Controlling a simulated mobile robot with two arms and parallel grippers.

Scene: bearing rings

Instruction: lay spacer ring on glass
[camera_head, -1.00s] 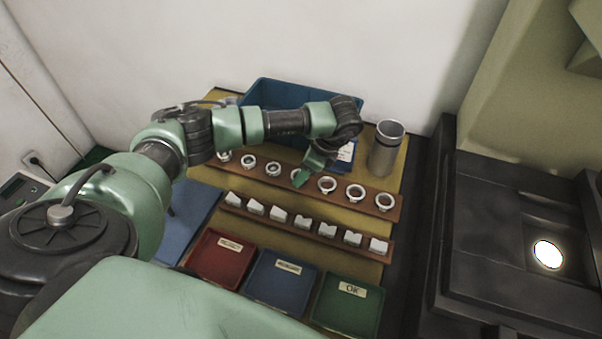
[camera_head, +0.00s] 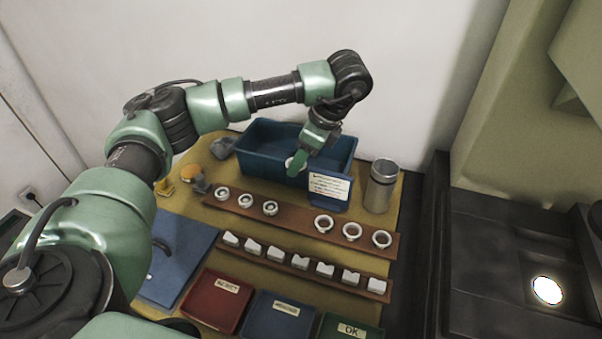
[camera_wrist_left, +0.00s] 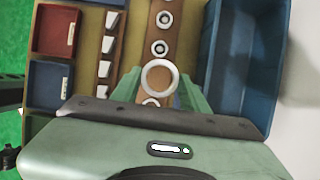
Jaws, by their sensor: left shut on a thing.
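My left gripper (camera_head: 302,159) is shut on a spacer ring (camera_head: 292,167), a pale grey ring held in the air in front of the blue bin. In the left wrist view the ring (camera_wrist_left: 144,77) sits between the two green fingers (camera_wrist_left: 159,88). The glass (camera_head: 547,290) is a bright, lit disc set in the dark machine at the right, well away from the gripper. My right gripper is not in view.
Several rings stand on a brown rack (camera_head: 285,217) with a gap in the row. A second rack (camera_head: 385,292) holds white blocks. Red, blue and green trays (camera_head: 217,297) lie in front. A blue bin (camera_head: 258,155) and metal cylinder (camera_head: 381,186) stand behind.

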